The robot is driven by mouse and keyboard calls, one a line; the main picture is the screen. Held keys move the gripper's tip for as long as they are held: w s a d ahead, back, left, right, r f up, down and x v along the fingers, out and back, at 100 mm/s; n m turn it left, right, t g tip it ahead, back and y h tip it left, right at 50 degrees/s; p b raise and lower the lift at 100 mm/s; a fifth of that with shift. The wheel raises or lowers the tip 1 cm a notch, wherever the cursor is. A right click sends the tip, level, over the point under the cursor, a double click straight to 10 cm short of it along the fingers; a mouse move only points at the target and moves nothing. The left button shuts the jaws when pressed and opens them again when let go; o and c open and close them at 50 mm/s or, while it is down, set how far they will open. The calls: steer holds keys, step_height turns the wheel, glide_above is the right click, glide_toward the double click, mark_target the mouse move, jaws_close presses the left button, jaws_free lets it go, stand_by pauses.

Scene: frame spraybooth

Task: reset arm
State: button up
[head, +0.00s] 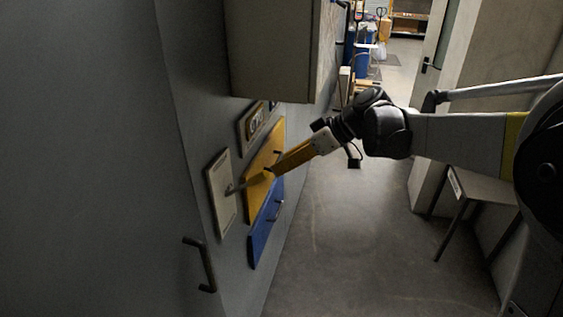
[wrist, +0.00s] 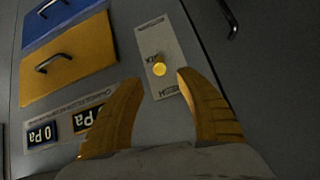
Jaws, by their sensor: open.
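My gripper (head: 268,172) reaches left towards the wall panels in the head view. In the wrist view its two yellow fingers (wrist: 160,80) stand apart with nothing held between them. A pale panel (head: 220,205) is on the grey wall just left of the fingertips. In the wrist view this pale panel (wrist: 152,28) carries a round yellow knob (wrist: 159,69), which shows between the fingertips. I cannot tell whether the fingers touch the knob or panel.
A yellow panel (head: 258,170) and a blue panel (head: 262,235), each with a dark handle, sit beside the pale panel. Displays (wrist: 42,134) read 0 Pa. A black handle (head: 205,265) sticks out lower left. A grey box (head: 270,50) overhangs above. The floor (head: 350,240) is clear; a table (head: 480,188) stands right.

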steer(key=s+d+f+m+t+h+b, duration=0.1)
steer(key=s+d+f+m+h+b, duration=0.2)
steer(key=s, duration=0.5)
steer(key=s+d+f+m+t+h+b, duration=0.1)
steer(key=s+d+f+m+h+b, duration=0.2)
steer(key=s+d+f+m, duration=0.2)
steer(key=s+d+f+m+t+h+b, duration=0.1)
steer(key=s+d+f+m+h+b, duration=0.2)
steer(key=s+d+f, duration=0.2)
steer(key=s+f, duration=0.3)
steer(key=s, duration=0.4)
steer(key=shift+s+f+m+t+b, duration=0.15)
steer(key=shift+f+m+t+b, duration=0.1)
steer(key=shift+m+t+b, duration=0.15)
